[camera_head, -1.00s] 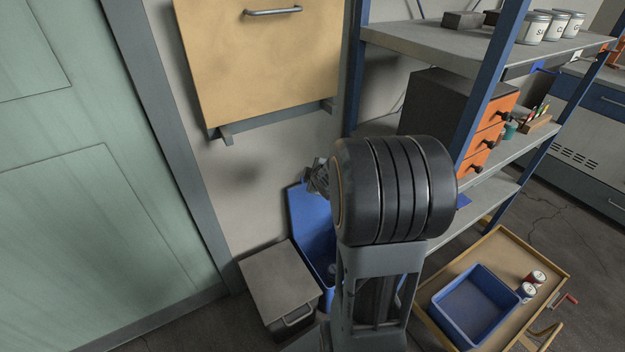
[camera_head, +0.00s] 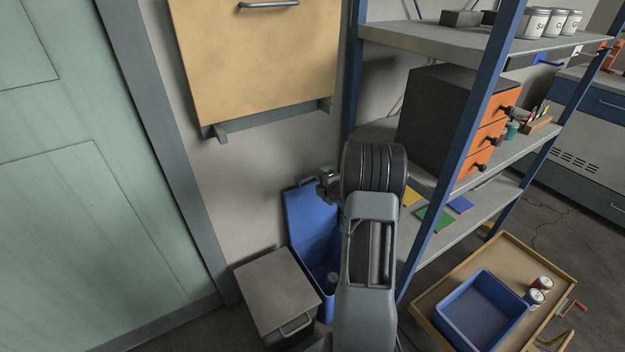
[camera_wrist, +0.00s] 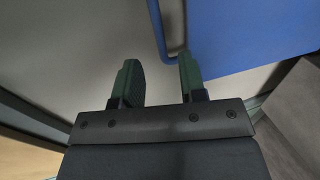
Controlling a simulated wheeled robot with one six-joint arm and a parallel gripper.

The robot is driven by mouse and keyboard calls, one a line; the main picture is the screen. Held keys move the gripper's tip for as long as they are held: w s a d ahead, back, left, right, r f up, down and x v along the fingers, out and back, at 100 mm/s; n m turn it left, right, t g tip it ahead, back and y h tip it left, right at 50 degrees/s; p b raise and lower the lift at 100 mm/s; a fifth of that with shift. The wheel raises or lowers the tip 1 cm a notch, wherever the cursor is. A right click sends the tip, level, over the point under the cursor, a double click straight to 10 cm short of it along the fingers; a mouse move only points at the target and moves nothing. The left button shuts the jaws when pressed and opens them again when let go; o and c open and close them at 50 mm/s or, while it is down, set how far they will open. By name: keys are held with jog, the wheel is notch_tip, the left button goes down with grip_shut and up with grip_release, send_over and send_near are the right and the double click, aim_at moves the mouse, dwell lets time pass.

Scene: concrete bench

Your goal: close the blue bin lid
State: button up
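The blue bin (camera_head: 325,277) stands on the floor against the wall, partly hidden behind my arm. Its blue lid (camera_head: 308,210) stands raised, leaning back near the wall, with a handle at its top edge. In the wrist view the lid (camera_wrist: 240,35) fills the upper right, and its handle (camera_wrist: 168,40) comes down close to the fingertips. My gripper (camera_wrist: 160,78) is open, with nothing between its fingers. In the head view my gripper (camera_head: 326,186) is just right of the lid's top, partly hidden by my wrist. I cannot tell whether a finger touches the handle.
A grey lidded bin (camera_head: 275,290) stands directly left of the blue bin. A blue-posted shelf (camera_head: 455,215) with orange drawers (camera_head: 480,150) rises to the right. A cart (camera_head: 435,297) with a blue tray (camera_head: 465,335) and cans stands front right. A tan cabinet (camera_head: 255,65) hangs above.

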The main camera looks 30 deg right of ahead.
jog(key=shift+b+x, duration=0.4)
jog(key=shift+x, duration=2.4)
grip_shut()
